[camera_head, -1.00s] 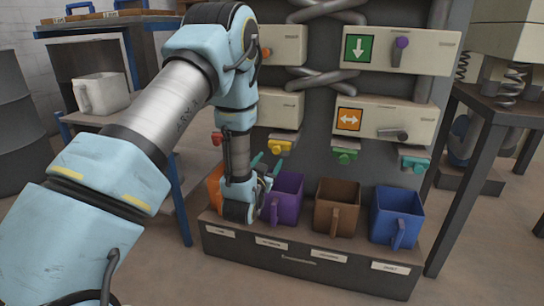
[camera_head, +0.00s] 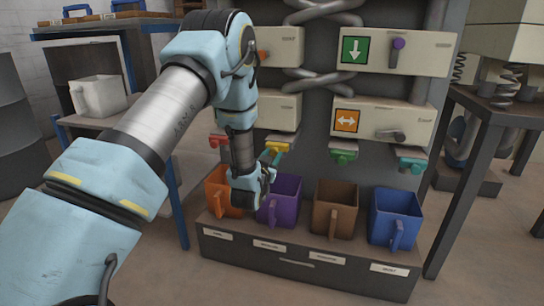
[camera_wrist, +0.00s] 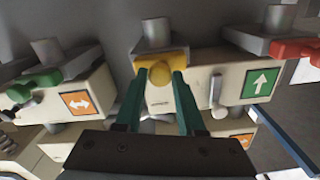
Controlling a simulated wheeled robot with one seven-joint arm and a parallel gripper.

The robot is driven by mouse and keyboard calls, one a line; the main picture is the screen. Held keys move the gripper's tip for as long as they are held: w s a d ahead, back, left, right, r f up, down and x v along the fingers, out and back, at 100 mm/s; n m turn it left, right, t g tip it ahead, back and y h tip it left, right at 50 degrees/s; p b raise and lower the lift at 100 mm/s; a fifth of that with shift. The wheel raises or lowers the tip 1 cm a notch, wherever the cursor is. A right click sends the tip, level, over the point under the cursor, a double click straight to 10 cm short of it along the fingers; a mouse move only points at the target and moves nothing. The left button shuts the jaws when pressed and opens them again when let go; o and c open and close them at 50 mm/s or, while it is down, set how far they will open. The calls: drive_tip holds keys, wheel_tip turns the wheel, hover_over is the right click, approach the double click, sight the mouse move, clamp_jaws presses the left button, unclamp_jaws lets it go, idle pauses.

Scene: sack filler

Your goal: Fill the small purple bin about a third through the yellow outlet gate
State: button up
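The purple bin (camera_head: 284,207) stands upright on the low ledge, under the yellow outlet gate (camera_head: 279,146). No stream falls from the gate, and I cannot make out any contents in the bin. My gripper (camera_head: 272,158) is just below the yellow gate, above the bin's left part. In the wrist view the yellow gate (camera_wrist: 148,62) with its round knob is straight ahead. My gripper's two green fingers (camera_wrist: 159,82) are apart, one on each side of the knob. Nothing shows gripped; whether a finger touches the knob cannot be told.
An orange bin (camera_head: 219,193) is left of the purple one; a brown bin (camera_head: 333,211) and a blue bin (camera_head: 394,218) are to the right. Red, green (camera_head: 342,155) and teal (camera_head: 411,162) gates flank the yellow one. Lever boxes (camera_head: 395,50) are above. A white jug (camera_head: 98,95) stands left.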

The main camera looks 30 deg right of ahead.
clamp_jaws()
idle(0.9)
